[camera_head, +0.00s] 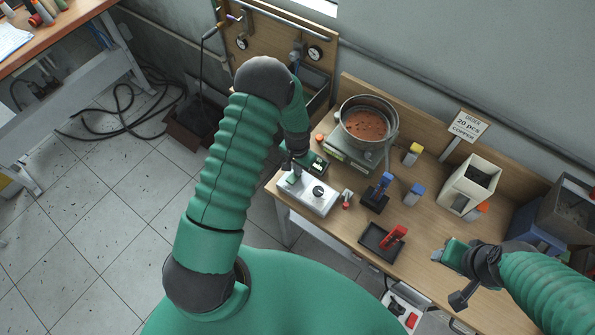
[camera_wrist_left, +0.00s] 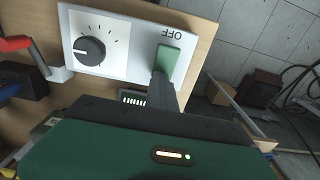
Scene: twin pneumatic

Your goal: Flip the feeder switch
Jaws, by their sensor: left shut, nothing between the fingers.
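The feeder box (camera_head: 324,205) is a pale metal unit at the table's left front corner, with a black dial (camera_head: 319,190). The left wrist view shows the box's panel (camera_wrist_left: 122,73), the dial (camera_wrist_left: 91,51) and a green switch (camera_wrist_left: 170,56) beside the upside-down word OFF. My left gripper (camera_head: 292,170) is over the switch end of the box. Its shut dark fingers (camera_wrist_left: 164,86) overlap the switch's near end; I cannot tell whether they touch. My right gripper (camera_head: 446,255) is over the table's right front, and its jaw opening is unclear.
A pot of copper-coloured pieces (camera_head: 366,125) stands on a scale (camera_head: 349,153) behind the box. A black tray (camera_head: 374,243) with a red part, small coloured parts and a white bin (camera_head: 472,184) are to the right. A wooden tool board (camera_head: 265,45) stands at the back left.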

